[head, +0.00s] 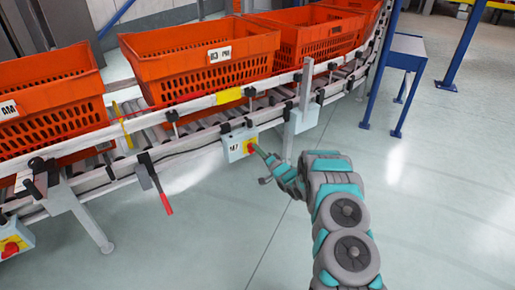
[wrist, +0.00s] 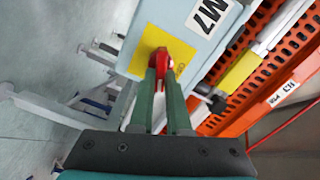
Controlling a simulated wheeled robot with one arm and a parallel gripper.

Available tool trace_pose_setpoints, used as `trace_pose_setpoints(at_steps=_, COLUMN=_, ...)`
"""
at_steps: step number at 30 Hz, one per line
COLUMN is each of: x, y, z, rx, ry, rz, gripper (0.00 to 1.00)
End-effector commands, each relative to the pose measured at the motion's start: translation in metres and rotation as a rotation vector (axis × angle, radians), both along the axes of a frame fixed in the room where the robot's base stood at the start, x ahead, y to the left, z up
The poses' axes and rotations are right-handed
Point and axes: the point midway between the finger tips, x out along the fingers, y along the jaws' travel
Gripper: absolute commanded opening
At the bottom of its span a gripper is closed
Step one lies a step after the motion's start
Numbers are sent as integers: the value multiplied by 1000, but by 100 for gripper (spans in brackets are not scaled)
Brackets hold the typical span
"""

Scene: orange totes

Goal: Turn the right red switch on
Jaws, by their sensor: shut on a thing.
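The right red switch (wrist: 166,60) sits on a yellow plate on a pale grey box marked M7 (wrist: 195,30). In the head view the box (head: 236,149) is mounted on the conveyor's side rail, and the switch (head: 251,147) is partly hidden by my gripper (head: 257,150). In the wrist view my gripper (wrist: 163,75) has its two green fingers around the switch, shut on it. The fingertips cover part of the switch, so its exact angle is hard to tell. Another red switch (head: 12,247) is on a box at the far left of the head view.
Orange totes (head: 188,85) stand on the roller conveyor behind the switch box. A lever with a red handle (head: 165,203) hangs below the rail, left of the box. A blue stand (head: 408,50) is at upper right. The floor at right is clear.

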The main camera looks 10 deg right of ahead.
Motion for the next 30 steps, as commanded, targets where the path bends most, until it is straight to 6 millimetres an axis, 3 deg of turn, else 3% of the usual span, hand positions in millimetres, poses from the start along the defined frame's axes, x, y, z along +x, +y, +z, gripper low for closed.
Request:
trace_pose_setpoints(at_steps=15, x=3, y=-1, z=2, rx=314, ry=130, rz=-2, gripper=0)
trace_pose_setpoints(at_steps=30, x=4, y=-2, z=2, rx=378, ry=157, rz=-3, gripper=0)
